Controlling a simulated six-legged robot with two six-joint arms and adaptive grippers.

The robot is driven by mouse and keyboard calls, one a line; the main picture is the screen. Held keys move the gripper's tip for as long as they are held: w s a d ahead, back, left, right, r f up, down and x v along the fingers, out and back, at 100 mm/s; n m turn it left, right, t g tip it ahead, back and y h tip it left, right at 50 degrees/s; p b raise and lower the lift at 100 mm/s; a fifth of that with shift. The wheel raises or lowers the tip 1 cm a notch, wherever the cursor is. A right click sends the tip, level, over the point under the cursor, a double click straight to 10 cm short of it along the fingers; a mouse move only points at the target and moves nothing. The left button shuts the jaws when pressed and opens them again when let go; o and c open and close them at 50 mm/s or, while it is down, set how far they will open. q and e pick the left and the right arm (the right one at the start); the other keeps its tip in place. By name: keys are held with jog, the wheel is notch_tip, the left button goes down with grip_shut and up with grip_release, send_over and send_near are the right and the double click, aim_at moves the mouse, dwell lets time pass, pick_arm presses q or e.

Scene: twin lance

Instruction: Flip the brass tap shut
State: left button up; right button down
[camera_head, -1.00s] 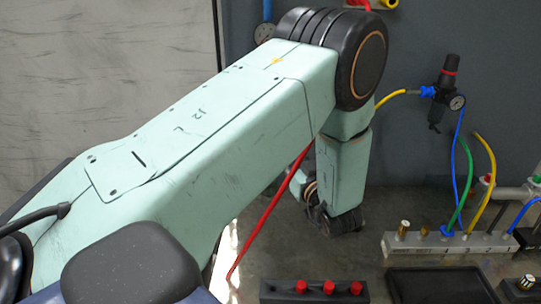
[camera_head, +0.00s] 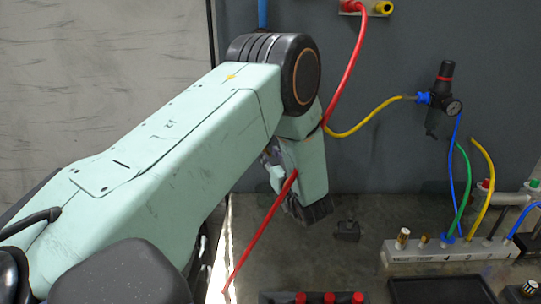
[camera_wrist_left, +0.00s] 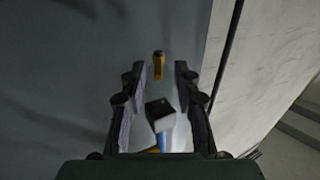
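My left gripper (camera_wrist_left: 160,70) is open and empty in the left wrist view, its two dark fingers pointing up the picture toward the wall. A small brass-yellow piece (camera_wrist_left: 158,65), which looks like the tap's handle, shows between the fingertips without visible contact. Below it, between the fingers, is a dark block with a pale side (camera_wrist_left: 159,112) and a blue hose (camera_wrist_left: 165,140). In the head view my left arm hides the tap and most of the gripper. The blue hose (camera_head: 262,14) runs down the wall behind the arm. My right gripper is not in view.
A red hose (camera_head: 350,70) hangs from a wall fitting and passes by my left wrist. A regulator with gauge (camera_head: 440,100) is on the wall at right. The bench holds a grey manifold (camera_head: 405,252), a black tray (camera_head: 440,290) and a red-knobbed rack (camera_head: 280,298).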

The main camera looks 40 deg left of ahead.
pick_arm(q)
jog(key=shift+w, duration=0.1)
jog(key=shift+w+a+f, duration=0.1)
jog(key=shift+w, duration=0.05)
jog(key=shift+c, duration=0.9)
jog(key=c, duration=0.3)
grip_shut()
